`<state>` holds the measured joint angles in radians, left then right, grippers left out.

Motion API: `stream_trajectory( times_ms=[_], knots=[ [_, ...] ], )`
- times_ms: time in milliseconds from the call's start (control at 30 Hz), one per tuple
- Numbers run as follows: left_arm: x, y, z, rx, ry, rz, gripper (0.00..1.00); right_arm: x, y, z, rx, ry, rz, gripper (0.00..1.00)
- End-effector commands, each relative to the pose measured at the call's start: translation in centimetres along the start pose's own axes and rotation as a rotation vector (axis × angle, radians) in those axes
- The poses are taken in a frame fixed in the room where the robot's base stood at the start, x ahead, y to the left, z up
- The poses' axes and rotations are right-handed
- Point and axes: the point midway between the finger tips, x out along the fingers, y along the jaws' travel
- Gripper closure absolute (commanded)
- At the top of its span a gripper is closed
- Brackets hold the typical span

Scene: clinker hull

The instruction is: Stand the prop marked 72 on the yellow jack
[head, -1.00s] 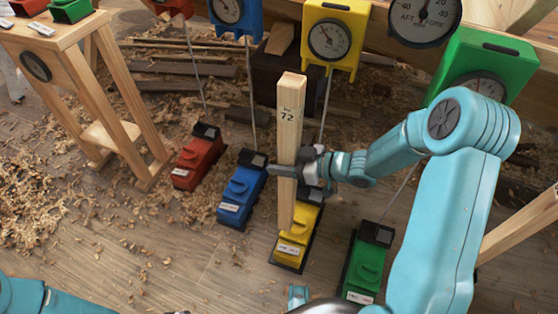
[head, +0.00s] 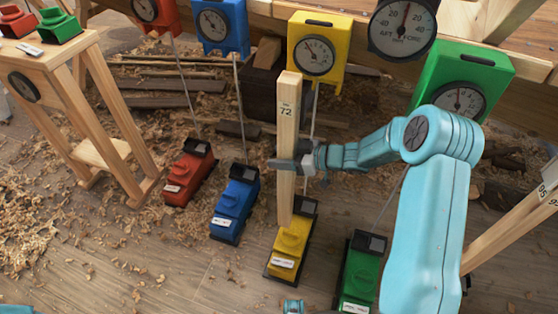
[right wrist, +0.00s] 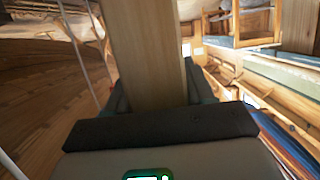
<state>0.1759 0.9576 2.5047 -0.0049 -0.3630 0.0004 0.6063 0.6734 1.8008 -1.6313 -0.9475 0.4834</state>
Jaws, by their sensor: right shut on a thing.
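The prop marked 72 (head: 288,115) is a tall, light wooden post, upright in the head view. My right gripper (head: 285,165) is shut on it at about mid-height. The post also fills the middle of the right wrist view (right wrist: 147,50), between the jaws. The yellow jack (head: 288,248) stands on the floor below. The prop's lower end overlaps the back part of the jack in the picture; I cannot tell whether it touches.
A blue jack (head: 234,208) and a red jack (head: 188,175) stand to the left, a green jack (head: 361,275) to the right. Dial gauges, including a yellow one (head: 318,52), hang behind. A wooden stand (head: 110,110) is at left. Shavings litter the floor.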

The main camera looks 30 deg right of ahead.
Motion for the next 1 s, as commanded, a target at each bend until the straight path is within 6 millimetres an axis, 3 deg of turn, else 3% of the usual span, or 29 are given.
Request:
stream_trajectory(
  times_ms=[667,1000],
  knots=[
    [0.4,-0.2,0.0,-0.001,0.001,0.0,0.57,0.0,4.9,0.1,-0.002,0.002,0.002,1.0],
    [2.8,-1.4,-0.7,-0.016,0.016,-0.002,0.57,0.9,5.0,2.8,-0.002,0.001,0.0,1.0]
  ],
)
